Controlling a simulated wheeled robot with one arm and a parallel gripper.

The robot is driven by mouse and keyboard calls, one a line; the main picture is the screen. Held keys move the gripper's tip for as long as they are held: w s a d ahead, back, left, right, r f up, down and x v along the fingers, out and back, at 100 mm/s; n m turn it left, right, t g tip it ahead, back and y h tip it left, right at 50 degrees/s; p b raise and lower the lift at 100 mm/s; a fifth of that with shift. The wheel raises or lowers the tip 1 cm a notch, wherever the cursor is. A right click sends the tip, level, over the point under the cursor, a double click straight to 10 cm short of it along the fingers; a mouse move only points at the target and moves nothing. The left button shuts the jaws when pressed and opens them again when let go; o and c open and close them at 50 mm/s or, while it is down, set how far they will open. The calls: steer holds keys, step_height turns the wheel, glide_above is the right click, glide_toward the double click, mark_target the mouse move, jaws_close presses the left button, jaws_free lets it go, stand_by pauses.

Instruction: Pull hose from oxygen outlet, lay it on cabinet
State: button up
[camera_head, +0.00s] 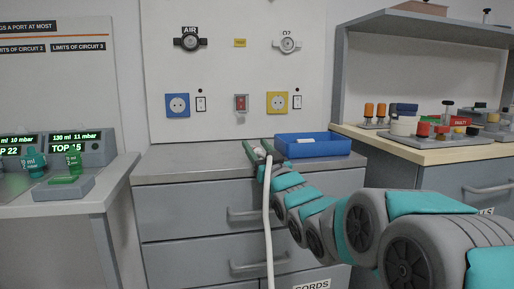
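The oxygen outlet (287,44), marked O2, is a round white fitting on the upper right of the wall panel, with no hose in it. The white hose (268,220) hangs down in front of the grey cabinet (190,163). Its upper end is at the cabinet top, near the back. My gripper (259,146) is there, its dark fingers spread on either side of the hose end. I see space between the fingers and the hose end. Whether the end rests on the cabinet top is hard to tell, as my gripper partly hides it.
A blue tray (330,149) stands on the cabinet just right of my gripper. The black AIR outlet (190,41) and two sockets are on the panel. The cabinet top left of my gripper is clear. Ventilator units (83,148) stand left; a bench (430,150) with fittings stands right.

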mark_target(260, 151)
steer(key=shift+o, duration=1.3)
steer(key=v, duration=0.7)
steer(key=shift+s+d+f, duration=0.15)
steer(key=shift+s, duration=0.1)
step_height(260, 151, up, 8)
steer(key=p, duration=0.2)
steer(key=shift+p, duration=0.35)
steer(key=shift+s, duration=0.1)
